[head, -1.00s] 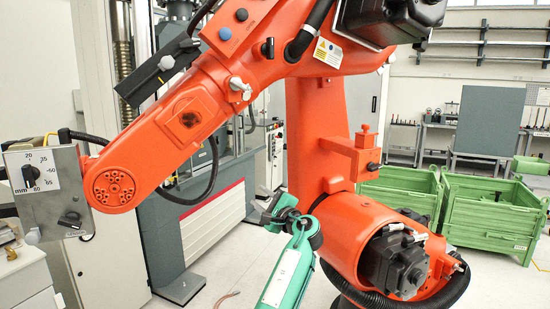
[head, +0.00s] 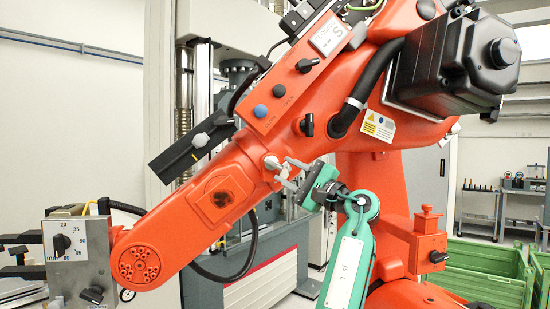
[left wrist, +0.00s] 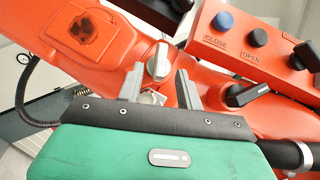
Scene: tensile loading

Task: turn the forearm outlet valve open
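A small silver-white valve handle (head: 272,163) sits on the side of the orange forearm (head: 232,180), and it also shows in the left wrist view (left wrist: 158,62). I take it for the outlet valve. My green left gripper (head: 284,172) is just right of and below the handle, with its two grey fingers apart and pointing at it. In the left wrist view, the lower end of the handle appears between the fingertips (left wrist: 160,76). I cannot tell whether they touch it. Nothing is held. My right gripper is not in view.
A black lever (head: 307,125) sticks out right of the valve. Blue and black buttons (left wrist: 224,20) marked CLOSE and OPEN are above. A metal box with a dial (head: 75,250) is at the forearm's left end. A green crate (head: 490,265) stands at the right.

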